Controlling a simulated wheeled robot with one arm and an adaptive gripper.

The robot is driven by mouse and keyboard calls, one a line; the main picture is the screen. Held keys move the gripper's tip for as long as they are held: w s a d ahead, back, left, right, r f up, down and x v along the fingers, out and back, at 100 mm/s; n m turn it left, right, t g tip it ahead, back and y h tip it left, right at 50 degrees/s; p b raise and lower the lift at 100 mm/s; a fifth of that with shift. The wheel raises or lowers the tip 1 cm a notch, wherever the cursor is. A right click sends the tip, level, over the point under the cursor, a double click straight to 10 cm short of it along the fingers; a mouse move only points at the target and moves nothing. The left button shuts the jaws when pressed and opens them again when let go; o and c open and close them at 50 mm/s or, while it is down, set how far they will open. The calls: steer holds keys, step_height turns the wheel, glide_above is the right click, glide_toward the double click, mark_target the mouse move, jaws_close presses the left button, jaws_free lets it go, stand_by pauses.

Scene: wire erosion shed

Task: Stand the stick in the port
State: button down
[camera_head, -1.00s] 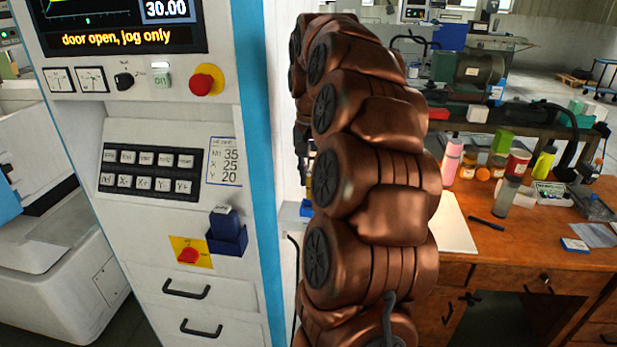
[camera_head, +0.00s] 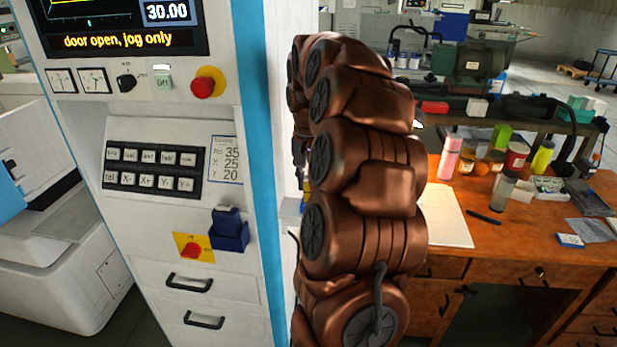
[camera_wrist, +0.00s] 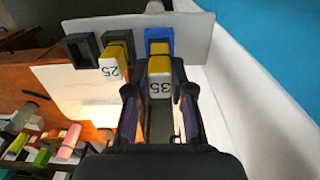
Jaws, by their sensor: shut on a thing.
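In the wrist view my gripper (camera_wrist: 159,92) is shut on a yellow and white stick (camera_wrist: 159,86) marked 35. The stick's yellow end points at a blue holder (camera_wrist: 158,33) on a pale plate, with yellow showing inside it. I cannot tell whether the held stick enters it. A second yellow and white stick (camera_wrist: 111,68), marked 25, is at a dark holder (camera_wrist: 117,37) to the left. A dark grey holder (camera_wrist: 82,46) stands further left. In the head view my arm hides most of the gripper and the held stick.
A white machine panel with a blue edge (camera_head: 259,150) stands left of my arm. It carries a blue holder (camera_head: 231,236) with a dark blue piece. A wooden bench (camera_head: 515,240) with bottles and a white sheet (camera_head: 447,218) is on the right.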

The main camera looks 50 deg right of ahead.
steer(key=shift+f+b, duration=0.35)
steer(key=shift+f+b, duration=0.25)
steer(key=shift+b, duration=0.05)
steer(key=c, duration=1)
jaws_free()
steer(key=shift+r, duration=0.1)
